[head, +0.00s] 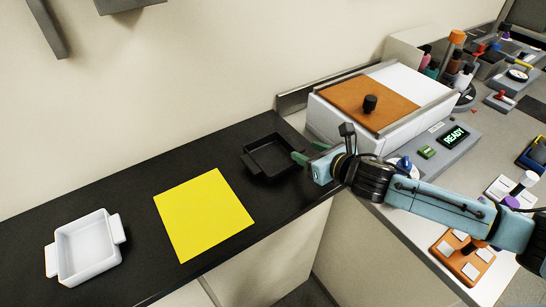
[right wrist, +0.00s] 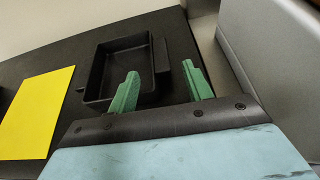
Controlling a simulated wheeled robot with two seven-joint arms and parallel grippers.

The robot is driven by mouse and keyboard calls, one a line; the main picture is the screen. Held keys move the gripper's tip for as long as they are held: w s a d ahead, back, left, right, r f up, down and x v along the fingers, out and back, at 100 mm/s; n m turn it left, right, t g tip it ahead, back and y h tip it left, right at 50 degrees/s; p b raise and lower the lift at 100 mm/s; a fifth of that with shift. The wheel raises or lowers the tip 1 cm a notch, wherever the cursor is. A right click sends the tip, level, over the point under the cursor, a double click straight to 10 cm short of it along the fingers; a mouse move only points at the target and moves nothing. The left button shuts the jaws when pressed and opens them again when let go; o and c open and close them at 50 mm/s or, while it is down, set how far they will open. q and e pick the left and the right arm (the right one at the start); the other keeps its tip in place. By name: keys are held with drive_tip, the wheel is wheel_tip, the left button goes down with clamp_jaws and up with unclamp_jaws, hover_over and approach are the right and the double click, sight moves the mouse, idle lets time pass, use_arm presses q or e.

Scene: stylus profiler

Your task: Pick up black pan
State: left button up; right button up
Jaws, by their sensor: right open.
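The black pan (head: 270,155) is a shallow square tray with side handles, lying on the black counter near its right end. It also shows in the right wrist view (right wrist: 120,62), ahead of the fingers. My right gripper (head: 305,153) is open and empty, with green fingers at the pan's right side. In the right wrist view the two fingertips (right wrist: 163,72) are spread, one over the pan's near side and one to the right of its right handle (right wrist: 163,53). No finger is clearly touching the pan. My left gripper is not in view.
A yellow sheet (head: 204,213) lies left of the pan, and a white pan (head: 87,248) stands farther left on the black counter (head: 130,178). A profiler machine (head: 322,125) with an orange and white top stands close right of the pan. Its panel reads READY (head: 454,136).

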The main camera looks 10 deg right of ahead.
sight(297, 147)
drive_tip(key=shift+x, duration=1.15)
drive_tip(key=shift+b+x, duration=0.3)
drive_tip(key=shift+x, duration=0.9)
drive_tip(key=shift+w+a+f, duration=0.1)
drive_tip(key=shift+w, duration=0.3)
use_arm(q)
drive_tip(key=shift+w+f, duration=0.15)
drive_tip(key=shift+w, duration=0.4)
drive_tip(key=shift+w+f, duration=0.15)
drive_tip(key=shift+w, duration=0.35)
use_arm(e)
clamp_jaws()
